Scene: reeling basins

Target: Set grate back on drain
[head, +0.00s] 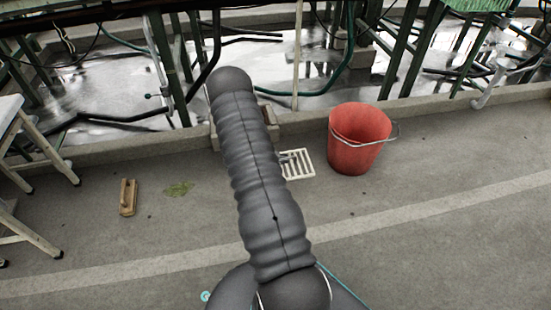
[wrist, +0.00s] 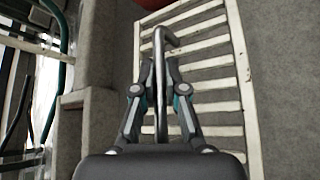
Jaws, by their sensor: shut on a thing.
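The white slatted grate (head: 299,164) shows just right of my arm in the head view, partly hidden by it. In the wrist view the grate (wrist: 219,90) fills the middle and right, below and beyond my gripper (wrist: 159,74). My gripper is shut on a grey metal hook (wrist: 160,45), whose bent end lies over the far part of the grate. I cannot tell whether the hook touches the grate, or whether the grate is flat on the floor or slightly raised. The drain opening is not clearly visible.
A red bucket (head: 357,140) stands right of the grate. A concrete box (head: 271,118) at the curb is partly behind my arm. A wooden brush-like block (head: 128,197) and a green leaf-like patch (head: 178,189) lie left. The floor at front right is clear.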

